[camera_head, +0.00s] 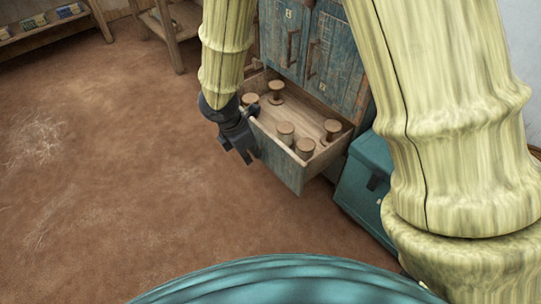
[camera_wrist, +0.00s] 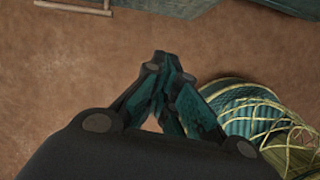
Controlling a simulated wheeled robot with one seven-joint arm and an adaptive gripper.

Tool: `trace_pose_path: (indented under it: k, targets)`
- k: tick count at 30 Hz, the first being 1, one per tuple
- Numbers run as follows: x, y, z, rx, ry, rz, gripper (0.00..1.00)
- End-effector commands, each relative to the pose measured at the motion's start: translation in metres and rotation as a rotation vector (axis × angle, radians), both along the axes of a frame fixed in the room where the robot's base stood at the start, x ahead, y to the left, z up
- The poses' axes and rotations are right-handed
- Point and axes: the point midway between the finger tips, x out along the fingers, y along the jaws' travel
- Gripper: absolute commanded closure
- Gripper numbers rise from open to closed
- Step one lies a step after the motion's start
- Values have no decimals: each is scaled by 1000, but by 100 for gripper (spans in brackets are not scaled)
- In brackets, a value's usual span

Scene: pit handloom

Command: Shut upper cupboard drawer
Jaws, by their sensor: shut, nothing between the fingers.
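The open drawer (camera_head: 281,161) sticks out from the cupboard below its blue doors, in the head view. It has a worn blue-grey front and pale wooden walls, and holds several wooden spools (camera_head: 285,130). It is the only drawer I can make out. My gripper (camera_head: 246,158) is at the left end of the drawer front, pointing down toward the floor. I cannot tell whether it touches the drawer. In the wrist view its fingers (camera_wrist: 161,62) are together with nothing between them, over brown floor. My arm hides part of the cupboard and the drawer's left side.
The cupboard's blue doors (camera_head: 338,58) above the drawer look shut. A teal box (camera_head: 366,172) stands on the floor right of the drawer. A low wooden shelf (camera_head: 40,35) and a wooden stand (camera_head: 172,35) are at the back left.

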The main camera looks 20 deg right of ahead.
Motion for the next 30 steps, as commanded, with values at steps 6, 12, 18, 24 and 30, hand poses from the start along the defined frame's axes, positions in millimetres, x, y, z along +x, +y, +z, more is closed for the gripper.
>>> trace_pose_path:
  k: [6,12,18,24,30]
  targets:
    - [21,-4,22,-88,-35,109,100]
    - [24,-9,10,-98,-35,119,100]
    - [28,-20,-21,-96,-35,118,100]
    - [32,-31,-52,-95,-36,117,100]
    - [38,-45,-69,-94,-38,113,100]
